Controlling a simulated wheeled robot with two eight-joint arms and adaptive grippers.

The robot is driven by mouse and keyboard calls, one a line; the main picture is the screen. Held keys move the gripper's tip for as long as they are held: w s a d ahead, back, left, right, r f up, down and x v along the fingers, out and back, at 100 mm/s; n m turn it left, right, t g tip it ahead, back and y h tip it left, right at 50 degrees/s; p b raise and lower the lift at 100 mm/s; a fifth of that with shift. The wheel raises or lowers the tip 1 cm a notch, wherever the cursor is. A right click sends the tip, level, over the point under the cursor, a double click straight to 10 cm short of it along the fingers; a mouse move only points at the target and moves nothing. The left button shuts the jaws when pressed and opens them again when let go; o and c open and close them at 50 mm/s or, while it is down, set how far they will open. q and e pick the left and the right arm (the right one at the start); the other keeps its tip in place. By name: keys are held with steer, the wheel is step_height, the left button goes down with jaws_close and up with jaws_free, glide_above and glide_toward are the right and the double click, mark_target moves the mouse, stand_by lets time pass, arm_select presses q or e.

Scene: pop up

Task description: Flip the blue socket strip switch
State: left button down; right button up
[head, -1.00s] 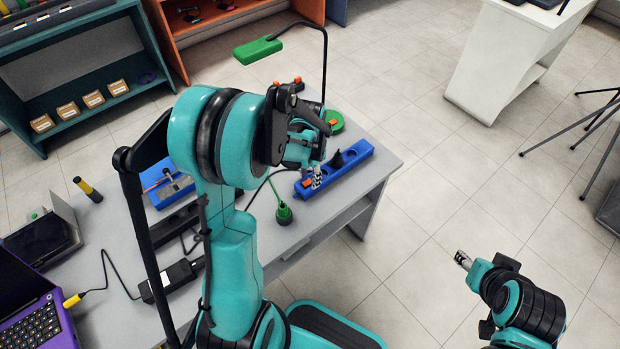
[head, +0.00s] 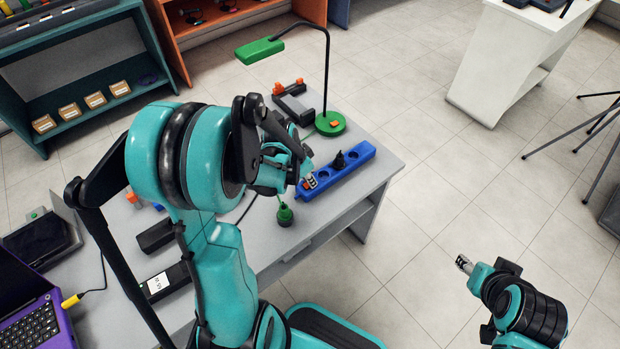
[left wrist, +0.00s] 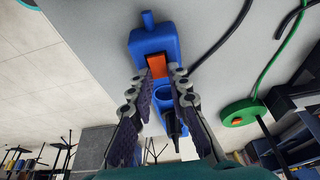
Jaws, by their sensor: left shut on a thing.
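The blue socket strip (head: 345,172) lies along the right edge of the grey table. A black plug (head: 339,160) stands in one of its sockets. Its orange switch (left wrist: 157,66) is at the near-left end and shows between my left fingertips in the left wrist view. My left gripper (head: 309,182) is at that end of the strip, shut on it with a fingertip on each side of the switch. The exact contact is too small to tell. My right gripper (head: 463,264) hangs over the floor at the lower right, far from the strip; its jaws are too small to judge.
A green lamp base (head: 330,124) with a thin arm stands behind the strip. Black adapters (head: 165,281) and a purple laptop (head: 32,318) are on the table's left side.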

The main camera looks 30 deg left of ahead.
arm_select(q)
steer(key=c, duration=1.4)
jaws_free()
steer(key=shift+c, duration=0.2)
steer(key=v, duration=1.2)
steer(key=shift+s, duration=0.1)
steer(key=s+d+r+n+t, duration=0.1)
steer(key=s+d+n, duration=0.1)
steer(key=s+d, duration=0.2)
steer(key=s+d+r+n+t+y, duration=0.1)
steer(key=s+d+r+n+t, duration=0.1)
steer(key=d, duration=0.6)
steer(key=shift+s+t, duration=0.3)
steer(key=shift+s, duration=0.55)
